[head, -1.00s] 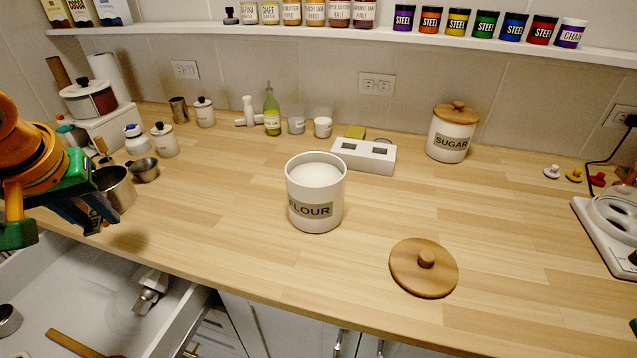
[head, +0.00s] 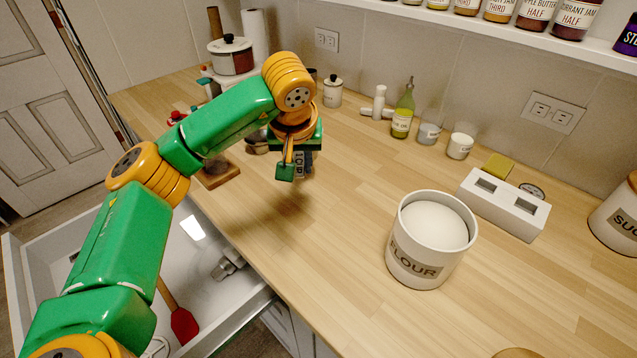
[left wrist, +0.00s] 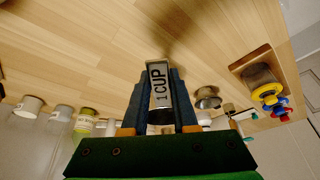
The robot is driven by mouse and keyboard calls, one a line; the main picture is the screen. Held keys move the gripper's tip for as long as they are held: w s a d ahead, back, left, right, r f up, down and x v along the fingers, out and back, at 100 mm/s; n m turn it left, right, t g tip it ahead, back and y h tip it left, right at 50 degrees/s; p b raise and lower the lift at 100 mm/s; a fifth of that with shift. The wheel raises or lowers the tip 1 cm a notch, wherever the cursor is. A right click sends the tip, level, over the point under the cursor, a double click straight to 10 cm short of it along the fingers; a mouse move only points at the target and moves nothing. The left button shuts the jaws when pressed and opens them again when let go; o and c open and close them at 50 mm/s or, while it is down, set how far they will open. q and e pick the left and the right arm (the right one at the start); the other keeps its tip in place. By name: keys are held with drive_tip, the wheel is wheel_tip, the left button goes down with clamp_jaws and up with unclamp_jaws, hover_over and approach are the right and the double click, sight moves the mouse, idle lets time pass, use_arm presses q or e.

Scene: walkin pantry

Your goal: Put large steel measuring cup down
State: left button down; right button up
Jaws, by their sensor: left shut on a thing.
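My left gripper (head: 297,165) is shut on the handle of the large steel measuring cup and hangs above the counter, casting a shadow on the wood. In the left wrist view the handle (left wrist: 159,88), marked "1 CUP", sits between the two blue fingers (left wrist: 158,100). The bowl of this cup is not clearly visible in either view. My right gripper is out of view.
A small steel bowl (left wrist: 207,97) and a wooden block (head: 218,172) are near the gripper. A flour canister (head: 432,240) stands to the right, with bare counter (head: 330,215) between. An open drawer (head: 255,305) lies below the front edge.

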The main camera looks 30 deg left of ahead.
use_arm(q)
drive_tip(key=d+f, duration=0.1)
drive_tip(key=w+d+f, duration=0.1)
drive_tip(key=f, duration=0.1)
drive_tip(key=shift+d+p, duration=0.15)
drive_tip(key=shift+p, duration=0.25)
wheel_tip(320, 180, down, 3)
drive_tip(key=shift+f, duration=0.1)
drive_tip(key=shift+w+f, duration=0.15)
drive_tip(key=shift+f, duration=0.15)
drive_tip(key=c, duration=0.7)
unclamp_jaws()
drive_tip(key=shift+r, duration=0.35)
drive_tip(key=v, duration=1.1)
drive_tip(key=shift+s+d+r+b, duration=0.1)
drive_tip(key=shift+s+r+b, duration=0.2)
drive_tip(key=shift+b, duration=0.05)
